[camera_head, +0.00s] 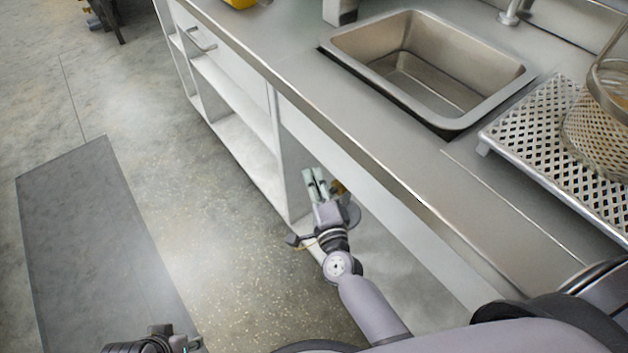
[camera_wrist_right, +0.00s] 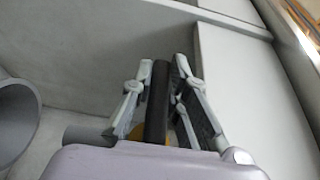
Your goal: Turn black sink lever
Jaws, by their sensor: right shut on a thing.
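The black lever (camera_wrist_right: 157,100) stands between the fingers of my right gripper (camera_wrist_right: 160,85) in the right wrist view. A yellow part shows behind its lower end. The right gripper is shut on the lever; it also shows in the head view (camera_head: 316,178), low under the front edge of the counter. There the lever itself cannot be made out. The steel sink (camera_head: 430,75) is set in the counter above and to the right. Part of my left gripper (camera_head: 165,342) shows at the bottom left edge of the head view; its fingers are not clear.
The steel counter (camera_head: 345,130) runs diagonally above my right gripper, with open white shelves (camera_head: 235,125) below. A perforated rack (camera_head: 530,140) holds a mesh basket (camera_head: 595,130) at the right. A wide grey pipe (camera_wrist_right: 15,115) is left of the gripper.

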